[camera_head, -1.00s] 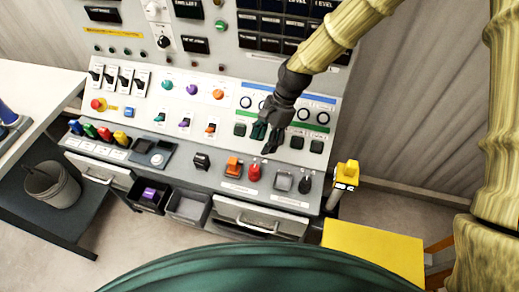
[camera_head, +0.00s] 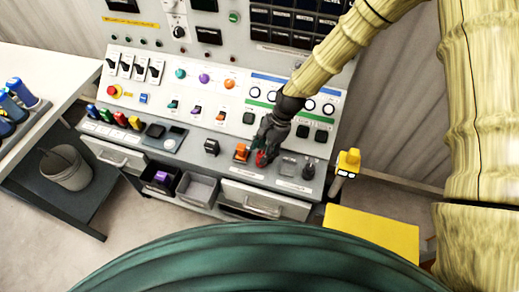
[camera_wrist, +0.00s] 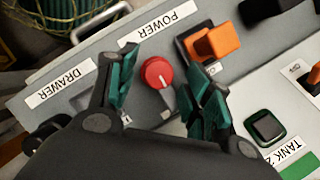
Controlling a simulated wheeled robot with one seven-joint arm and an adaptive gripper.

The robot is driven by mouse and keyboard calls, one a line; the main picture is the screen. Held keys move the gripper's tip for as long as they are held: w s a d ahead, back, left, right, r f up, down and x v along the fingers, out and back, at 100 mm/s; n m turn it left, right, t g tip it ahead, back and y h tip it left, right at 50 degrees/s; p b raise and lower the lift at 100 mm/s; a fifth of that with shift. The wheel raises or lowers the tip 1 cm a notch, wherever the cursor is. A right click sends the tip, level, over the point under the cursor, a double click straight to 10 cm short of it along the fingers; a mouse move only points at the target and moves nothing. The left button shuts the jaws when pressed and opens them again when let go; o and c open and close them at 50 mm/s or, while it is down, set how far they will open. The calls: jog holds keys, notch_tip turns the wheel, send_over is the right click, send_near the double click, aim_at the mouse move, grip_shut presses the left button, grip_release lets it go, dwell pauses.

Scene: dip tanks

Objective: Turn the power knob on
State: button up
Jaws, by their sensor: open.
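The red power knob (camera_wrist: 157,73) sits on the grey panel ledge behind a white "POWER" label (camera_wrist: 160,24). In the wrist view it lies between the tips of my open gripper (camera_wrist: 165,90), with a finger on each side and gaps to both, so no contact shows. In the head view my gripper (camera_head: 267,150) hangs over the red knob (camera_head: 262,158), which is partly hidden by the fingers. An orange switch (camera_wrist: 216,43) stands close beside the knob, near my right finger in the wrist view.
A "DRAWER" label (camera_wrist: 60,84) and a black knob (camera_head: 309,169) lie on the other side. Upright panel buttons rise behind the ledge. A yellow-topped post (camera_head: 347,163) stands to the right, and open bins (camera_head: 198,188) sit below the ledge.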

jog(key=shift+s, duration=0.3)
jog(key=shift+w+f, duration=0.45)
jog(key=shift+f, duration=0.05)
jog(key=shift+s+a+r, duration=0.1)
jog(key=shift+s+r, duration=0.05)
jog(key=shift+s, duration=0.05)
jog(key=shift+c, duration=1.2)
jog(key=c, duration=0.8)
jog(key=shift+o, duration=0.2)
jog(key=shift+a, duration=0.1)
jog(key=shift+w, duration=0.1)
